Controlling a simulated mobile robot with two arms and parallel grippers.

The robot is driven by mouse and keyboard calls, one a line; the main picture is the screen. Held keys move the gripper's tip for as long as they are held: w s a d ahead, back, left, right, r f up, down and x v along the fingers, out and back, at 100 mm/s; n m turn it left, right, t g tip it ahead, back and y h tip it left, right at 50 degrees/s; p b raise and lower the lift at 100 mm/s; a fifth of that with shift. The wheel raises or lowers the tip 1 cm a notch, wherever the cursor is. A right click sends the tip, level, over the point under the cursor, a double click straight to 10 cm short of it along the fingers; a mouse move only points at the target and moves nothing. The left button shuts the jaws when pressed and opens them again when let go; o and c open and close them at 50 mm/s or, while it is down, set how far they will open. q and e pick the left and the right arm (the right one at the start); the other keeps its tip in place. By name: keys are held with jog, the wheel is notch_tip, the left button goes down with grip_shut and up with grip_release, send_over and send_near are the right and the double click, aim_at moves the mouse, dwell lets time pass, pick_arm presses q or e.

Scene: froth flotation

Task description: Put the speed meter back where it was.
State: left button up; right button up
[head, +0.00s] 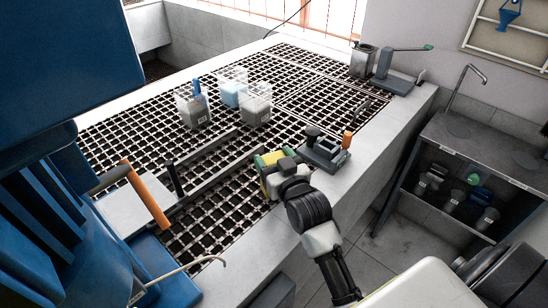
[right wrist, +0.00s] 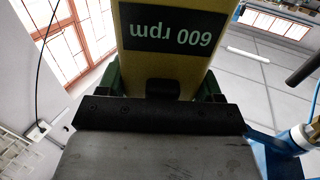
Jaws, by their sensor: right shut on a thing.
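In the right wrist view the speed meter (right wrist: 170,65) fills the upper middle. Its dark display reads "600 rpm" upside down. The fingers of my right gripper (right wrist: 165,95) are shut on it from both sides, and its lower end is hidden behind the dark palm. I cannot tell from these views how high it is over the bench. My left gripper is not in view.
A dark grey device (head: 322,152) with an orange part stands just right of the meter. Clear containers (head: 257,110) stand mid-bench. A big blue machine (head: 60,60) fills the left, with an orange handle (head: 148,196). The bench's pale edge (head: 375,160) runs along the right.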

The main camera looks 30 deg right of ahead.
jog(key=shift+f, duration=0.35)
jog(key=o, duration=1.4)
jog(key=shift+r, duration=0.7)
jog(key=s+p, duration=0.3)
jog(key=s, duration=0.9)
jog(key=shift+a, duration=0.35)
jog(key=shift+f, duration=0.1)
